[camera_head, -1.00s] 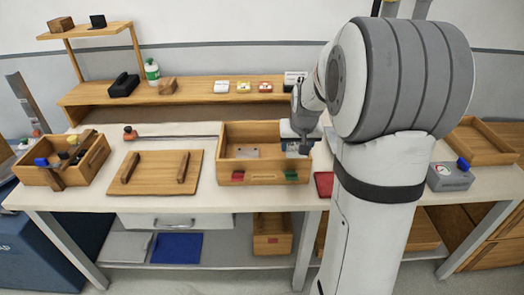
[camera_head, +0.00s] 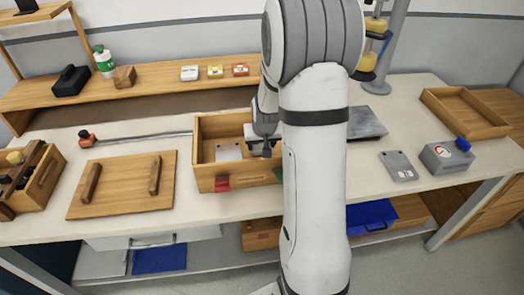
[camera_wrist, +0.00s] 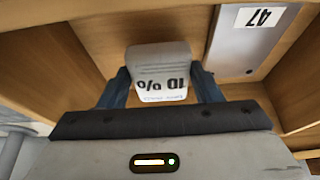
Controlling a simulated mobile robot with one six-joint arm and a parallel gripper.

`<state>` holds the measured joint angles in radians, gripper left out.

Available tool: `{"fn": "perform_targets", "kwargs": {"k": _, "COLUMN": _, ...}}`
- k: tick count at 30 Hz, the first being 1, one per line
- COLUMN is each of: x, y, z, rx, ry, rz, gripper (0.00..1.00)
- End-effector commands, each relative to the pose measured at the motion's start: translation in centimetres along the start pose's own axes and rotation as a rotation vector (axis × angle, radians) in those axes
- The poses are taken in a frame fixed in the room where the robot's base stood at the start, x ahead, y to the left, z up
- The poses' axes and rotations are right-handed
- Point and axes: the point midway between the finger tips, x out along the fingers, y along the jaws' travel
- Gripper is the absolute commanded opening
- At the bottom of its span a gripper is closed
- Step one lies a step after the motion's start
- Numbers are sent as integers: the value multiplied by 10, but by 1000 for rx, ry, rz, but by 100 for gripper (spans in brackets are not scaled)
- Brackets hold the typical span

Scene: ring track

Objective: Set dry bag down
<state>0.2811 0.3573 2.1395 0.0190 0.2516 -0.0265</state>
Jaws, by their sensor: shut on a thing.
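My gripper (camera_wrist: 160,92) is shut on the dry bag (camera_wrist: 160,75), a small pale grey pouch with dark print, seen between the two blue-grey fingers in the wrist view. In the head view my gripper (camera_head: 263,150) is at the open wooden box (camera_head: 235,182) on the bench, over its right part. The dry bag cannot be made out there. In the wrist view the box's wooden walls (camera_wrist: 90,40) surround the bag. I cannot tell whether the bag touches the box floor. A grey plate marked 47 (camera_wrist: 238,52) lies in the box beside the bag.
A wooden lid with two handles (camera_head: 125,188) lies left of the box. A tool crate (camera_head: 40,180) stands at far left. A grey gauge box (camera_head: 445,157) and an empty tray (camera_head: 465,112) are at right. A shelf (camera_head: 150,85) runs behind. My arm hides the box's right end.

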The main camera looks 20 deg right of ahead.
Motion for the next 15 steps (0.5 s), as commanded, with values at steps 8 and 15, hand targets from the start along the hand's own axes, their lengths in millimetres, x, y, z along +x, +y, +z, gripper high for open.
{"fn": "perform_targets", "kwargs": {"k": 8, "x": 32, "y": 2, "z": 14, "rx": 2, "ry": -3, "rz": 1, "gripper": 36}}
{"fn": "perform_targets", "kwargs": {"k": 15, "x": 34, "y": 2, "z": 15, "rx": 3, "ry": 0, "rz": 2, "gripper": 36}}
